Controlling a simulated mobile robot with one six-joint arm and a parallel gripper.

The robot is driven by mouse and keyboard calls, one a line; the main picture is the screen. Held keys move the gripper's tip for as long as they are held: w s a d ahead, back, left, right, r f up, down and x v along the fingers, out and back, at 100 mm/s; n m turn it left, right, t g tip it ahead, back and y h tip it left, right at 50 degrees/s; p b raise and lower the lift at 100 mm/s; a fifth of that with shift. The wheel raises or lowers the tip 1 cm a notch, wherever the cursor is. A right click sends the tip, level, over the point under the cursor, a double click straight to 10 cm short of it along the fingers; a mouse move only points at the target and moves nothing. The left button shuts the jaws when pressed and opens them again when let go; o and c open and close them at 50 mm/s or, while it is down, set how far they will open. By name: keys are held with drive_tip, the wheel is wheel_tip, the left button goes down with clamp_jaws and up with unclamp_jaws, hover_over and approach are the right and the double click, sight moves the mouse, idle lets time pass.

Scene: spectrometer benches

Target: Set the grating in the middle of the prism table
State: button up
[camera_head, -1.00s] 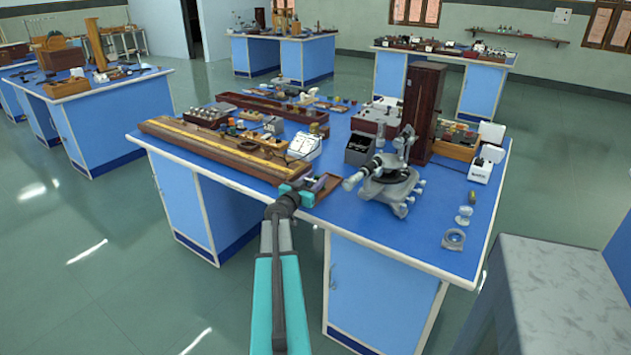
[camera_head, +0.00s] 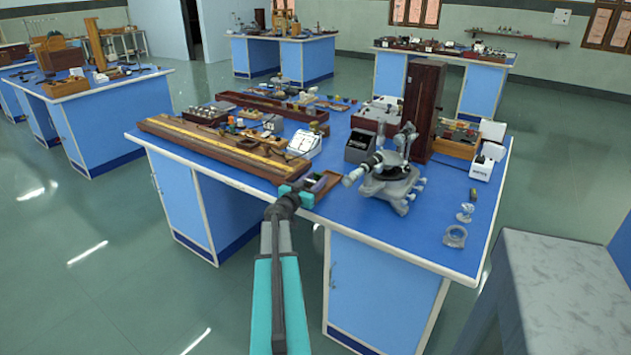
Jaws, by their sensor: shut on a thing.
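The spectrometer (camera_head: 392,186), grey with its telescope pointing left, stands near the front of the blue bench. Its round dark prism table (camera_head: 391,172) looks bare from here. My gripper (camera_head: 310,184) is at the bench's front edge, left of the spectrometer, over the left end of a small brown wooden tray (camera_head: 330,185). It is shut on a small flat piece with a dark greenish sheen, which looks like the grating (camera_head: 317,181). My fingers hide part of it. I cannot tell whether the grating touches the tray.
A long wooden bench with a brass scale (camera_head: 215,145) lies to the left. A black box (camera_head: 360,146) and a tall dark wooden cabinet (camera_head: 424,105) stand behind the spectrometer. A glass stand (camera_head: 466,212) and a clear ring (camera_head: 455,236) are at the right. The front right bench top is mostly clear.

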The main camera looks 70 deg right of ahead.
drive_tip(key=shift+f, duration=0.1)
drive_tip(key=o, duration=1.1)
drive_tip(key=shift+r+p, duration=0.2)
drive_tip(key=shift+p, duration=1.3)
drive_tip(key=shift+a+f, duration=0.2)
drive_tip(key=shift+w+a+b, duration=0.25)
drive_tip(key=shift+a+b, duration=0.5)
drive_tip(key=shift+a, duration=0.4)
drive_tip(key=shift+w+a+b, duration=0.35)
drive_tip(key=shift+a+b, duration=0.2)
drive_tip(key=shift+a, duration=1.25)
drive_tip(key=shift+w+a+b, duration=0.4)
drive_tip(key=shift+a+b, duration=0.1)
drive_tip(key=shift+a, duration=1.3)
drive_tip(key=shift+w+a+b, duration=0.35)
drive_tip(key=shift+a+b, duration=0.2)
drive_tip(key=shift+a, duration=1.25)
